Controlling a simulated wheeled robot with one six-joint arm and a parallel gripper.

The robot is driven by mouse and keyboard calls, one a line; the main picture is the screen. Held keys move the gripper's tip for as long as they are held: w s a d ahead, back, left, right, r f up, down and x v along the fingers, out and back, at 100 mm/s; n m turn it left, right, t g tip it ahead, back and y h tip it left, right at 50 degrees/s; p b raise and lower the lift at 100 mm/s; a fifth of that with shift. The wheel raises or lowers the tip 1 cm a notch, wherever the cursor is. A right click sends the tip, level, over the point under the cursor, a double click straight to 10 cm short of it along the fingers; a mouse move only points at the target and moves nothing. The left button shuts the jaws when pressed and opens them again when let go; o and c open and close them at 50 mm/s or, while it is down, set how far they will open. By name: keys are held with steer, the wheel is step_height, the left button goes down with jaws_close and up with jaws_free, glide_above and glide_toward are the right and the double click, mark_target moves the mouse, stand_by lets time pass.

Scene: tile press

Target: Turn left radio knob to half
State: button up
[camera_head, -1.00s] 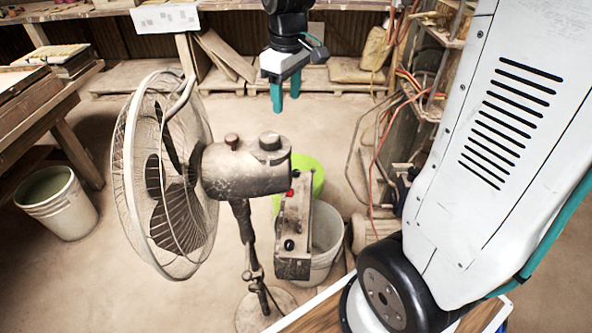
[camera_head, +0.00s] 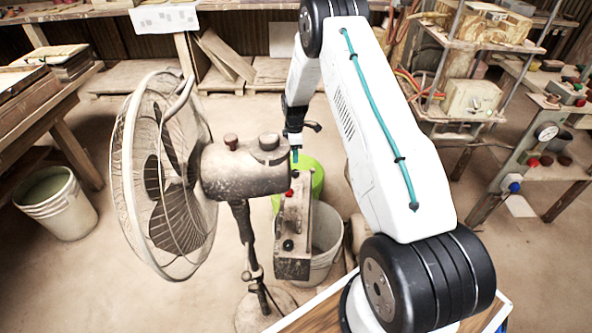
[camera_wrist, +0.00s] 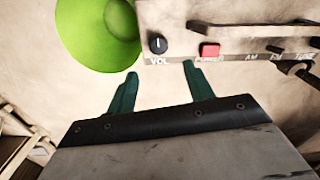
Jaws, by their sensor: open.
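The radio (camera_head: 304,226) is a dusty box standing behind and to the right of the fan in the head view. In the wrist view, the radio's panel (camera_wrist: 228,52) runs along the top right. Its left knob (camera_wrist: 158,45) is black, sits above the label VOL, and has a pale pointer line that looks about upright. A red button (camera_wrist: 209,50) is just right of it. My gripper (camera_wrist: 160,75) is open and empty, its teal fingertips below the knob in the picture, one on each side of it. In the head view, my gripper (camera_head: 295,156) is partly hidden near the radio's far end.
A standing fan (camera_head: 245,168) is close left of the radio. A green bowl-like container (camera_head: 311,178) and a pale bucket (camera_head: 326,242) are beside the radio. Shelving (camera_head: 470,98) stands at the right.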

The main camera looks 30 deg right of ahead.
mark_target(296, 171)
steer(key=f, duration=1)
steer(key=shift+d, duration=0.25)
steer(key=c, duration=1)
